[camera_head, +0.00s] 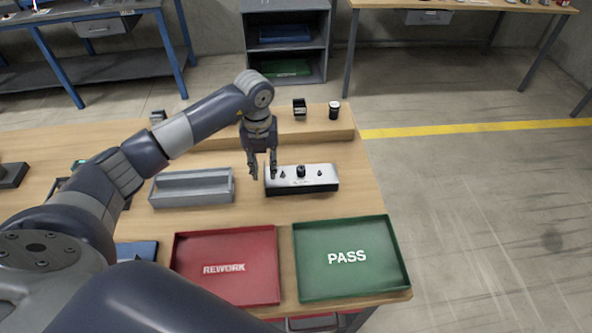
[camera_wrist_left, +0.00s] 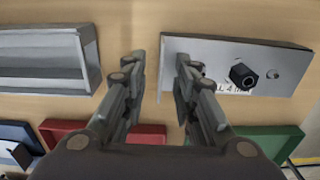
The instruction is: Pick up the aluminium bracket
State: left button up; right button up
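I cannot tell whether a finger touches the block. My right gripper is out of view.
The grey tray (camera_head: 192,201) lies left of the gripper. A red REWORK tray (camera_head: 224,287) and a green PASS tray (camera_head: 350,291) are in front. Two small dark items (camera_head: 299,107) (camera_head: 334,110) stand on a raised wooden ledge (camera_head: 285,129) behind. Dark items lie at far left.

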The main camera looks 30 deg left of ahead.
pick_arm(q)
jog(key=shift+f, duration=0.25)
grip_shut()
jog(key=shift+r, duration=0.2)
